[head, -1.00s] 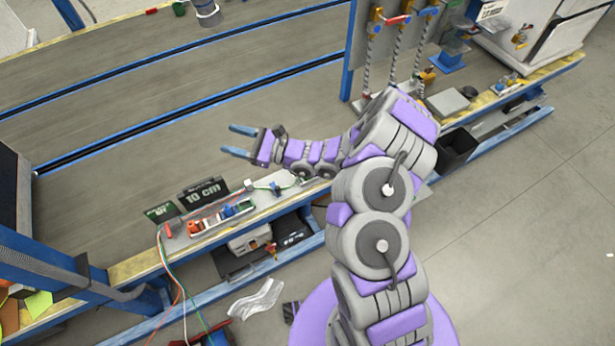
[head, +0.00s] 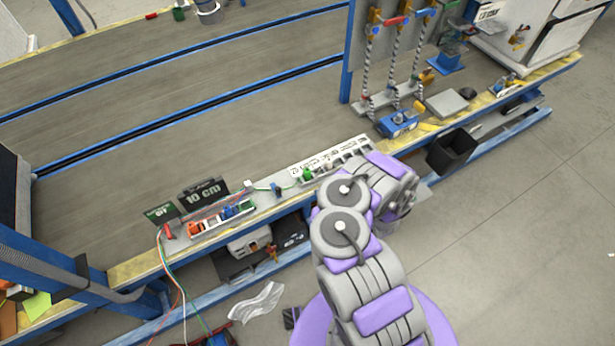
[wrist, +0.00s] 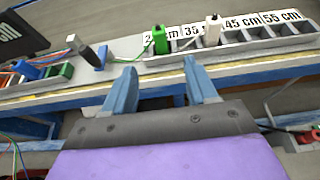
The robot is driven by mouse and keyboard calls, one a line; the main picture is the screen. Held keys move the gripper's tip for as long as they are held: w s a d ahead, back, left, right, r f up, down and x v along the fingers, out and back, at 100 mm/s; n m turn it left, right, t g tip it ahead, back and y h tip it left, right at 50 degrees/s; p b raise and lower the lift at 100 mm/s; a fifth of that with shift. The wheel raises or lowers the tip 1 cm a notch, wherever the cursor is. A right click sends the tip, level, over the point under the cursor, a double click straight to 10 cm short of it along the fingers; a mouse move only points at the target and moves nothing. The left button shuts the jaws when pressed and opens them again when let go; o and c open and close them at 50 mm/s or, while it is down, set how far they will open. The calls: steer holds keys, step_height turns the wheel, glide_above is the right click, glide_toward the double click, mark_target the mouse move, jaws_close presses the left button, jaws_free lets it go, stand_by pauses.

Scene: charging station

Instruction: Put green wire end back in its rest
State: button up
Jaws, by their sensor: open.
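The green wire end (wrist: 160,40) is a green plug standing upright in a slot of the length-marked row (wrist: 265,33), by the 25 cm label. It also shows in the head view (head: 307,174). A thin green wire runs left from it. My gripper (wrist: 159,66) is open and empty, with the plug ahead of and between its blue fingers, apart from them. The coloured rest holder (head: 222,216) lies to the left; its green part (wrist: 60,72) shows beside a blue plug in the wrist view. My arm hides my gripper in the head view.
A white plug (wrist: 212,30) stands in the row just right of the green one. The black 10 cm sign (head: 203,192) stands behind the holder.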

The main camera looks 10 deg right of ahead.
mark_target(309, 173)
steer(key=b+x, duration=0.3)
steer(key=x, duration=0.7)
steer(key=shift+w+a+f+b, duration=0.15)
steer(key=shift+w+a+b, duration=0.05)
steer(key=shift+w+b, duration=0.1)
steer(key=b+x, duration=0.1)
steer(key=x, duration=0.3)
steer(key=shift+b, duration=0.4)
steer(key=shift+w+a+f, duration=0.1)
steer(key=shift+w+a, duration=0.05)
steer(key=shift+w, duration=0.4)
steer(key=shift+c, duration=0.2)
steer(key=c, duration=1)
